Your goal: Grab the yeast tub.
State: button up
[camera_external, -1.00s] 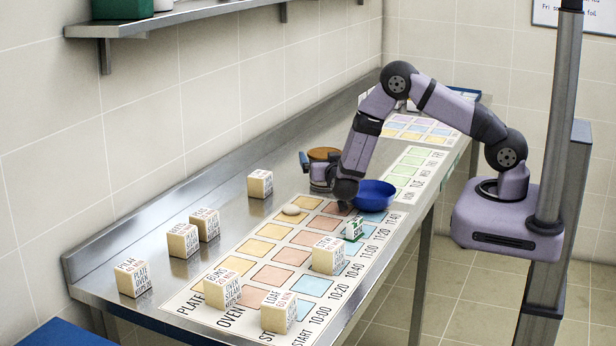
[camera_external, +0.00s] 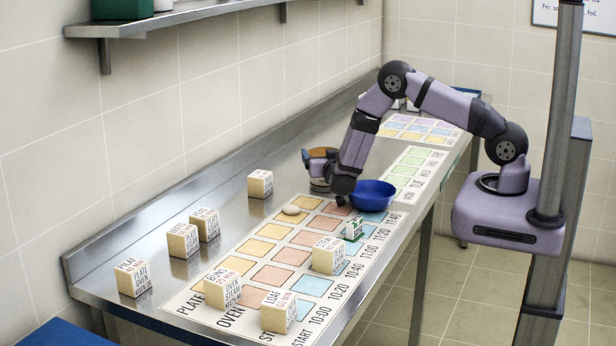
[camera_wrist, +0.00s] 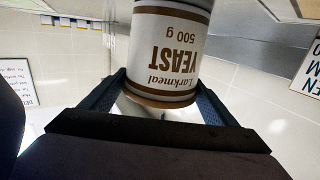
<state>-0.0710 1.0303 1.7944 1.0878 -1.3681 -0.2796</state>
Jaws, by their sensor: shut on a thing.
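The yeast tub (camera_wrist: 170,60) is white with a brown band and brown lettering. It appears upside down in the wrist view, between the two fingers of my gripper (camera_wrist: 160,92). My gripper is shut on it, with one finger at each side. In the external view the tub's brown top (camera_external: 322,153) shows at the far side of the worktop, left of my forearm. My gripper (camera_external: 316,165) is around it there, and my wrist hides part of the tub. I cannot tell whether its base touches the worktop.
A blue bowl (camera_external: 372,196) stands close to the right of my wrist. A pale oval item (camera_external: 292,210) and a small green-and-white box (camera_external: 354,229) lie nearer. Several lettered blocks stand toward the front left. The worktop (camera_external: 235,225) has free room between them.

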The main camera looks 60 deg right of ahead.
jog(key=shift+r, duration=0.2)
jog(key=shift+r+b, duration=1.05)
jog(key=shift+r, duration=3.9)
